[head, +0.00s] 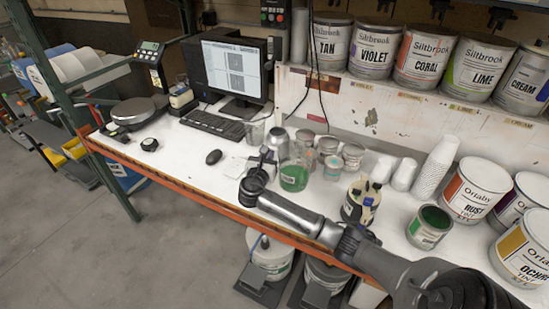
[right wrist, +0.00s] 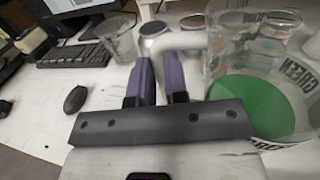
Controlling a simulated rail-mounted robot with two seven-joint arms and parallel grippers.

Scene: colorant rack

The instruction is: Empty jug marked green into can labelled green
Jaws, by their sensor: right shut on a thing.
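A clear jug (head: 294,179) with green liquid in the bottom is at the middle of the bench in the head view. In the right wrist view the jug (right wrist: 270,92) is marked GREEN. My right gripper (head: 267,157) is left of the jug, and its purple-padded fingers (right wrist: 157,75) are shut on the jug's pale handle. I cannot tell whether the jug touches the bench. An open can (head: 427,237) with a green top surface stands to the right on the bench; its label is too small to read. My left gripper is not in view.
Small tins (head: 328,147) stand behind the jug, and white cups (head: 436,168) behind the can. Large tint pails (head: 474,192) bound the right. Bench near the mouse (head: 213,157) is clear.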

